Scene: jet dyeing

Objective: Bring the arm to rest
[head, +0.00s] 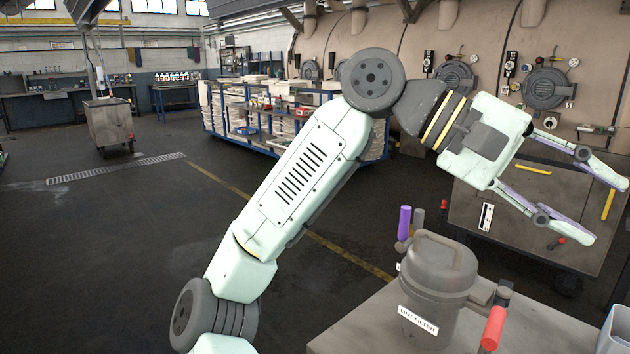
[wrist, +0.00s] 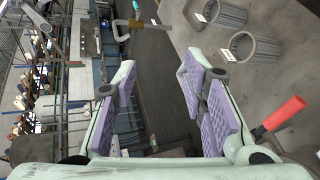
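My gripper (head: 606,206) is at the upper right of the head view, at the end of my raised, bent arm. Its two pale green fingers with purple pads are spread apart and nothing is between them. In the wrist view my gripper (wrist: 160,105) also shows open and empty. In the head view it is above and to the right of a grey lidded filter housing (head: 434,280) with a label, and in front of a large beige machine (head: 400,40). It does not appear to touch anything.
The housing stands on a grey bench (head: 540,325), beside a red handle (head: 494,328) and a purple one (head: 404,222). A tool cart (head: 490,215) stands behind. A blue shelf rack (head: 212,125) and a small grey cart (head: 108,122) are farther back.

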